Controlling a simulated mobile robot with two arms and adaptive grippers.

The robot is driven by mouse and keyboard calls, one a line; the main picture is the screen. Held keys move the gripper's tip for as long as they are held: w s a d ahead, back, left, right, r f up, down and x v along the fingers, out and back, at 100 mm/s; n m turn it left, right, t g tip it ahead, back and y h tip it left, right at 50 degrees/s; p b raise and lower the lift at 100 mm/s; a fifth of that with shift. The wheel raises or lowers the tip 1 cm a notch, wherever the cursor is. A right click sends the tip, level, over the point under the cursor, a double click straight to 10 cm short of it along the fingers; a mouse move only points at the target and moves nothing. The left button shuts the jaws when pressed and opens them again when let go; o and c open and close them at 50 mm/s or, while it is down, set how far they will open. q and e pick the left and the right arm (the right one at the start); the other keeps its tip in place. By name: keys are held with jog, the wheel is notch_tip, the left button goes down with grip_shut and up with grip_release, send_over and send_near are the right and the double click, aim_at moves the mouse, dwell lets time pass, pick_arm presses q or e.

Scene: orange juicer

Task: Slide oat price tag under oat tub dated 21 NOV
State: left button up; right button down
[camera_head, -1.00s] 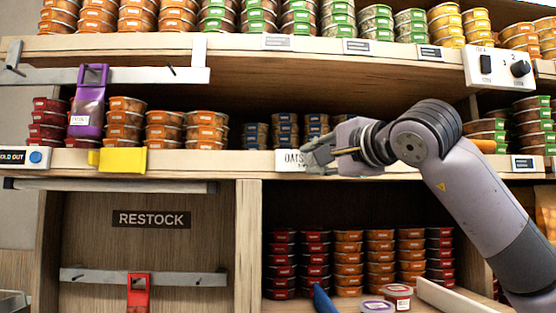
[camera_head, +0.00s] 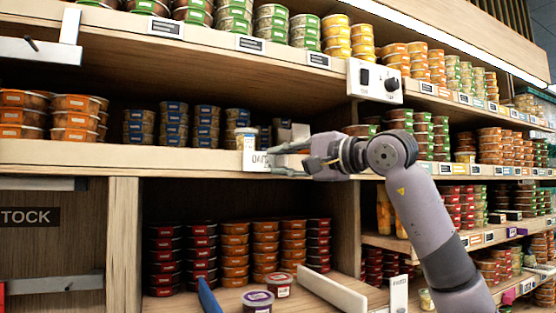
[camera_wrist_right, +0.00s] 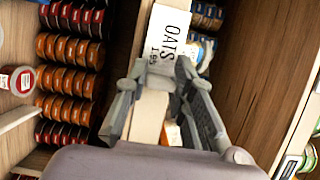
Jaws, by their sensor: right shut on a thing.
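The white oat price tag (camera_head: 254,161), printed "OATS", is at the front edge of the middle shelf. My right gripper (camera_head: 283,160) is shut on it from the right. In the right wrist view, the tag (camera_wrist_right: 168,36) reads "OATS" with a price, and the fingers of my gripper (camera_wrist_right: 159,78) are on either side of its lower part. A small pale tub with a yellowish band (camera_head: 246,138) stands directly above the tag, at the shelf front. Its date is too small to read, so I cannot tell whether it is the 21 NOV tub. My left gripper is not in view.
Stacks of blue-labelled tubs (camera_head: 173,124) stand left of the pale tub. A white switch box (camera_head: 375,80) hangs at the upper right. Below are stacks of red and orange tubs (camera_head: 234,253) and two loose lidded tubs (camera_head: 258,300).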

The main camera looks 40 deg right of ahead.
jog(key=shift+f, duration=0.1)
jog(key=c, duration=1.4)
grip_release()
jog(key=shift+o, duration=0.2)
jog(key=s+d, duration=0.1)
jog(key=s, duration=1.1)
jog(key=shift+d, duration=0.15)
jog(key=shift+w, duration=0.1)
